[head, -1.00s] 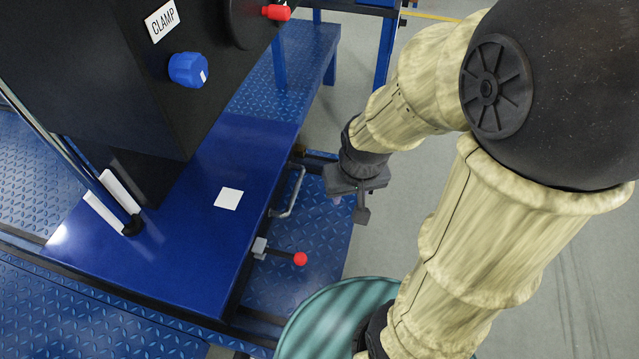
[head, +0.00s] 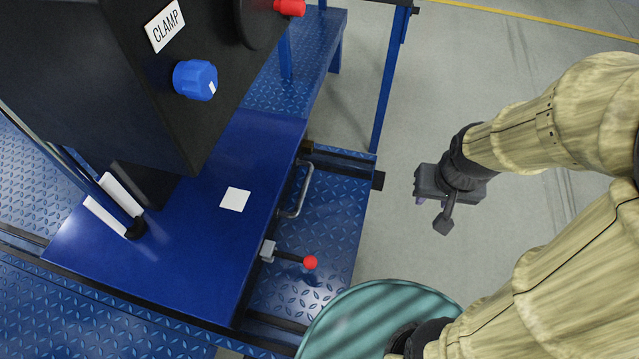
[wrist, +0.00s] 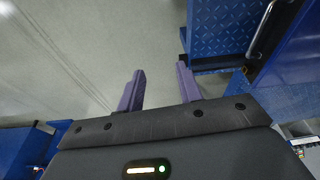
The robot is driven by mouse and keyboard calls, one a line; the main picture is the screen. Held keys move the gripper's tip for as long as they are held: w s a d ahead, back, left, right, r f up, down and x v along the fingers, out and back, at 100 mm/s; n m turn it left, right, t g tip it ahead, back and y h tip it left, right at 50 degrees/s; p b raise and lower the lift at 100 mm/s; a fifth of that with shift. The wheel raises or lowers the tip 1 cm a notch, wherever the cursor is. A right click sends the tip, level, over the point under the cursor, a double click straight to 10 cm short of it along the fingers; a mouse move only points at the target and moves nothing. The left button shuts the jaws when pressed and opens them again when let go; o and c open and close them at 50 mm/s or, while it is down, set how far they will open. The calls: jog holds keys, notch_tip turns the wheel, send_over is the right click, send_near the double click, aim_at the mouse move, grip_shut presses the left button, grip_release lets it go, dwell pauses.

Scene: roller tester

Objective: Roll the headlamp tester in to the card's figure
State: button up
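The headlamp tester is a black housing (head: 120,60) with a CLAMP label (head: 164,25) and a blue knob (head: 195,80), standing on a blue base (head: 190,255). A grey bar handle (head: 303,190) is on the base's right side. Below it, a lever ends in a red ball (head: 310,262). A white square (head: 235,199) lies on the base; I read no figure on it. My gripper (head: 432,201) hangs over bare floor, right of the handle and apart from it. In the wrist view its purple fingers (wrist: 161,88) are apart with nothing between them; the handle shows at upper right.
Blue tread-plate (head: 335,225) lies under and beside the base. A blue post (head: 393,80) stands behind it on the right. A red knob (head: 290,7) sits at the housing's top. Grey floor (head: 475,75) is clear behind my gripper.

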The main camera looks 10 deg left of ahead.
jog(key=shift+d, duration=0.2)
jog(key=w+a+f+t+y+b, duration=0.1)
jog(key=w+f+t+y, duration=0.1)
jog(key=w+f, duration=0.55)
jog(key=w+a+f+t+y, duration=0.1)
jog(key=w+f, duration=0.4)
jog(key=w, duration=0.5)
jog(key=s+a+f+m+g+y+b, duration=0.1)
jog(key=s+a+f+g+y, duration=0.3)
jog(key=a+f+y, duration=0.4)
jog(key=s+a+y, duration=0.1)
jog(key=a+y, duration=0.1)
jog(key=y, duration=0.2)
jog(key=shift+s+a+f+y, duration=0.25)
jog(key=shift+s+f+y, duration=0.1)
jog(key=shift+s+y, duration=0.05)
